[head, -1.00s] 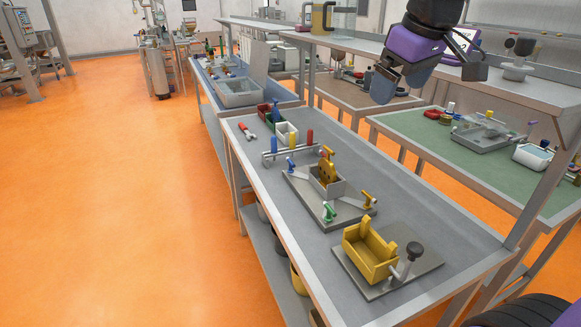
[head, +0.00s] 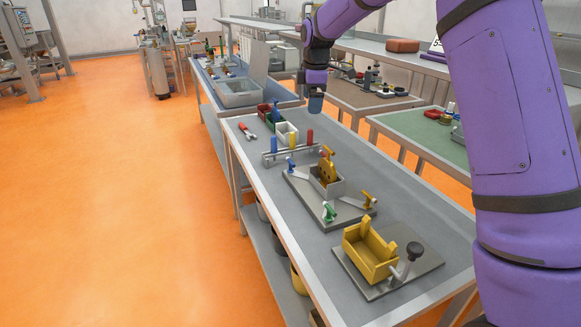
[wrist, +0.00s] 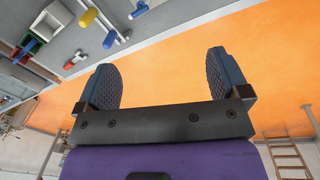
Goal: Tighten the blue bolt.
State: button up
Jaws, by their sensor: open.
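The blue bolt (head: 291,165) stands at the far left corner of a grey fixture plate (head: 299,190) on the near bench. In the wrist view a small blue-topped part, likely this bolt (wrist: 138,10), shows at the top edge. My gripper (head: 316,104) hangs in the air beyond the fixture, above the bench's far end, pointing down. In the wrist view my gripper (wrist: 165,80) is open, with two blue ridged pads and nothing between them. The bolt is apart from it.
A rack holds blue (head: 274,145), yellow (head: 293,139) and red (head: 310,136) handled tools. Behind it are small bins (head: 287,133) and a red wrench (head: 247,131). The fixture also has green (head: 329,212) and yellow (head: 368,199) bolts. A yellow box (head: 367,262) stands nearer.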

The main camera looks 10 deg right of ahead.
aim_at(290, 160)
jog(key=w+a+f+n, duration=0.1)
jog(key=w+f+n, duration=0.1)
jog(key=f, duration=0.4)
jog(key=w+a+f+n+g, duration=0.1)
jog(key=w+f+n, duration=0.1)
jog(key=w+f, duration=0.3)
jog(key=w+a+f+n, duration=0.1)
jog(key=w+a+f, duration=0.1)
jog(key=f, duration=0.4)
jog(key=shift+w+f+n, duration=0.4)
jog(key=shift+w, duration=0.4)
notch_tip(290, 160, down, 11)
jog(key=shift+r, duration=0.15)
jog(key=c, duration=0.7)
